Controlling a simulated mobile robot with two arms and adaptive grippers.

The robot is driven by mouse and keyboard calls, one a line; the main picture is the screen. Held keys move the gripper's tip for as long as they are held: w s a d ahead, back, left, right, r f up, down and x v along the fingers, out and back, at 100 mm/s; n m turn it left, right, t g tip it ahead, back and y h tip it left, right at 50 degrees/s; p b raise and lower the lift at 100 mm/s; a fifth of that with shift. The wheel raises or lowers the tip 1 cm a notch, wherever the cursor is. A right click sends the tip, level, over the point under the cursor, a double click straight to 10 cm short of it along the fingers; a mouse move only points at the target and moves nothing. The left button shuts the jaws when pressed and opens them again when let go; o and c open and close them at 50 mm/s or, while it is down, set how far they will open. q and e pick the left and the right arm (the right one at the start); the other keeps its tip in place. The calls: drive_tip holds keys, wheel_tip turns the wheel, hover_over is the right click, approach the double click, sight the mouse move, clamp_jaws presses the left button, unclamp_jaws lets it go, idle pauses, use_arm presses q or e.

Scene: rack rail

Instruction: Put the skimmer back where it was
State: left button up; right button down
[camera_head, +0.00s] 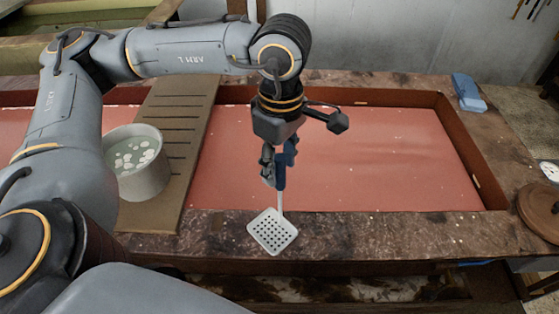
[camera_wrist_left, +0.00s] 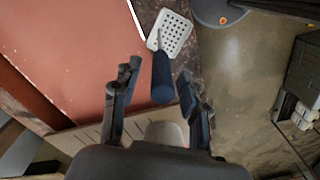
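The skimmer has a pale, square, perforated head (camera_head: 272,232) over the front stone ledge, and a dark blue handle (camera_head: 281,176) that points away over the red basin. In the left wrist view its head (camera_wrist_left: 172,33) is at the top and its handle (camera_wrist_left: 163,78) lies between my fingers. My left gripper (camera_head: 274,170) is around the handle. In the left wrist view the left gripper (camera_wrist_left: 158,82) is open, with gaps beside the handle. I cannot tell whether the skimmer's head touches the ledge. My right gripper is not in view.
A wide red basin (camera_head: 400,150) has a stone rim. A slotted brown board (camera_head: 180,130) crosses it, bearing a pale bucket (camera_head: 146,180) with white pieces in liquid. A blue object (camera_head: 468,92) sits at the far right corner, a round wooden piece (camera_head: 541,210) at the right.

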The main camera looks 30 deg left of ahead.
use_arm(q)
drive_tip(key=shift+r, duration=0.4)
wheel_tip(320, 180, up, 11)
drive_tip(key=shift+w+d+f+b, duration=0.1)
drive_tip(key=shift+b, duration=1.05)
drive_tip(key=shift+r, duration=0.4)
